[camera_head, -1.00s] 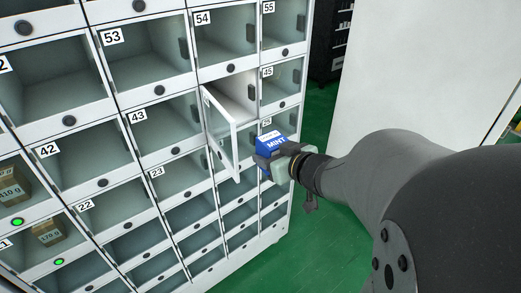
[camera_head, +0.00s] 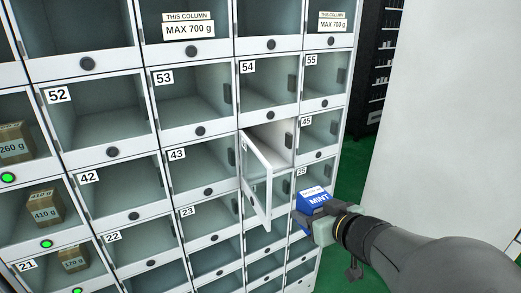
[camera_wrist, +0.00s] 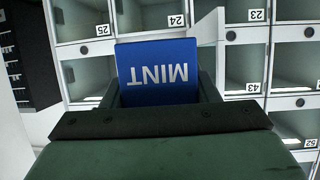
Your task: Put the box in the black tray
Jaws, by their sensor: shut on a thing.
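I see no black tray in these frames.
A glass locker door (camera_head: 256,180) below number 54 stands open, just left of the box. Numbered compartments fill the left; some hold brown boxes (camera_head: 45,207) beside green lights. A white panel (camera_head: 440,110) and a dark shelf (camera_head: 375,80) stand at the right over green floor.

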